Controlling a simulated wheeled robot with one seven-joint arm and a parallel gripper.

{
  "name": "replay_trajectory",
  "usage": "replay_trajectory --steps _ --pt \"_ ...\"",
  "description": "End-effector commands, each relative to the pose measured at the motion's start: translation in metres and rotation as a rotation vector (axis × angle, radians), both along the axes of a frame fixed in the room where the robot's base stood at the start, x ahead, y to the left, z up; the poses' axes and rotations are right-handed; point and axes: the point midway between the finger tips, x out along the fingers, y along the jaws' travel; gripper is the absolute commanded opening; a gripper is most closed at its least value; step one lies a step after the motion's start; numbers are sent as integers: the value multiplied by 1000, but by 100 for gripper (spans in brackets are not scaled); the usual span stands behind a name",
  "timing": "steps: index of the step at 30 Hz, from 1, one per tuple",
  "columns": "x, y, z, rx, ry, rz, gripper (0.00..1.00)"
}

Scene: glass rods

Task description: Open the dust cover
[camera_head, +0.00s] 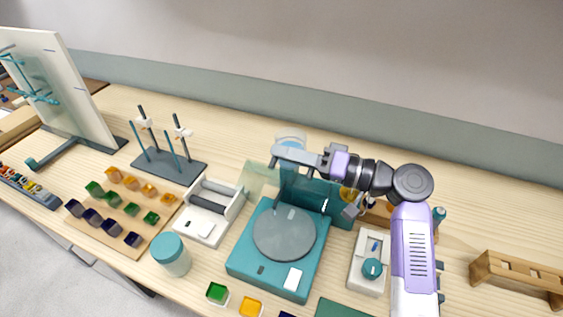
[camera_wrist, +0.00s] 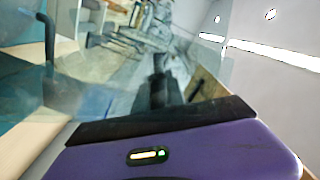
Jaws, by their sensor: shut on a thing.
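The teal turntable unit (camera_head: 243,258) stands on the wooden bench with a round grey platter (camera_head: 284,233) on top. A clear, faintly green dust cover (camera_head: 259,178) stands raised at the unit's back edge, its outline hard to follow. My gripper (camera_head: 283,160) is above the back of the unit, its dark fingers shut at the cover's upper part. The exact contact is too small to tell. In the wrist view, a see-through pane (camera_wrist: 95,85) fills the left and middle in front of the fingers, with the purple gripper body below.
A white device with a roller (camera_head: 208,212) stands left of the unit, and a small white device with a teal knob (camera_head: 370,262) stands right. A teal-lidded jar (camera_head: 171,255) is at front left. Coloured cubes lie nearby. Bare bench (camera_head: 455,215) shows to the right.

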Motion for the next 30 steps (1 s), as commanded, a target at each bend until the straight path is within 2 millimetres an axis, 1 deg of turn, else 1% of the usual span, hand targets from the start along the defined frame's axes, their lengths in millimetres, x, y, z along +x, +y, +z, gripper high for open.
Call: replay_trajectory --steps 1,7,21,22,24,25,30 --pt "4 -4 -2 4 19 -5 0" --pt "9 -6 -2 20 63 -4 0" --pt "10 -6 -4 23 77 -3 0" --pt "10 -6 -4 23 77 -3 19" --pt "10 -6 -4 22 76 -3 32" --pt "10 -6 -3 23 76 -3 34" --pt "10 -5 -2 24 73 -1 34"
